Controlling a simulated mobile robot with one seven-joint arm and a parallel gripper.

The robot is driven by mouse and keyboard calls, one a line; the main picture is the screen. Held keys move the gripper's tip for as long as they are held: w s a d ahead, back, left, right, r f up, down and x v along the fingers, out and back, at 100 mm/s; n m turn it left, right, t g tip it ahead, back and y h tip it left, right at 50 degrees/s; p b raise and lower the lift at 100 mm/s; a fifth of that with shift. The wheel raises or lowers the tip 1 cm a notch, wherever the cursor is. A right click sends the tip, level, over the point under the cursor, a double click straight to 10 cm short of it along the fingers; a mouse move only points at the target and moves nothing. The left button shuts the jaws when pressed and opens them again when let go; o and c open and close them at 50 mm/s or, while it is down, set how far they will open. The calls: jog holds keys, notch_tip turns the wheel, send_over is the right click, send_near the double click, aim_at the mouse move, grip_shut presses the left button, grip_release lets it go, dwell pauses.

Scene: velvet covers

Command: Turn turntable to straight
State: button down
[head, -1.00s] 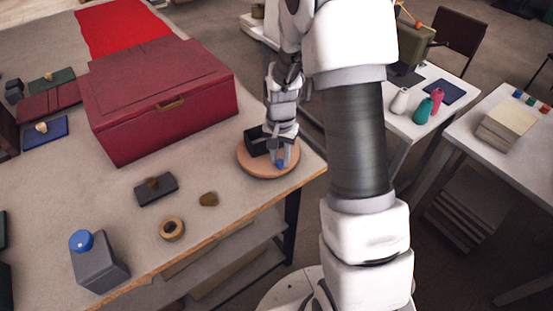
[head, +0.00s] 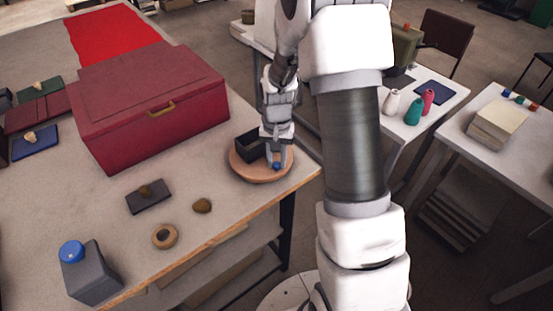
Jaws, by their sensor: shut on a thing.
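The turntable (head: 245,173) is a round, wood-coloured disc near the right corner of the table. A small black open box (head: 247,146) sits on it, towards its back left. A small blue knob (head: 277,166) shows at the disc's front right. My gripper (head: 276,161) points down over the right side of the disc, with its fingers shut on the blue knob. My gripper hides part of the disc's right side and part of the box.
A large red chest (head: 150,110) stands behind and left of the turntable. A tape roll (head: 165,236), a brown lump (head: 202,206), a dark block with a knob (head: 148,197) and a grey bottle (head: 90,275) lie in front. The table edge runs close by the disc.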

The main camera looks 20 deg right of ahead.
jog(key=c, duration=0.7)
grip_release()
jog(key=shift+r, duration=0.2)
notch_tip(320, 180, up, 17)
jog(key=shift+r, duration=0.1)
jog(key=s+a+r+n+t, duration=0.1)
jog(key=s+r+t, duration=0.1)
jog(key=s, duration=0.5)
jog(key=s+a+r+n+t, duration=0.1)
jog(key=s+a+r+n, duration=0.1)
jog(key=s, duration=0.5)
jog(key=s+a+r+n+t, duration=0.2)
jog(key=s+r, duration=0.2)
jog(key=s, duration=0.3)
jog(key=shift+a+r+t, duration=0.1)
jog(key=shift+r+t, duration=0.1)
jog(key=shift+t, duration=0.1)
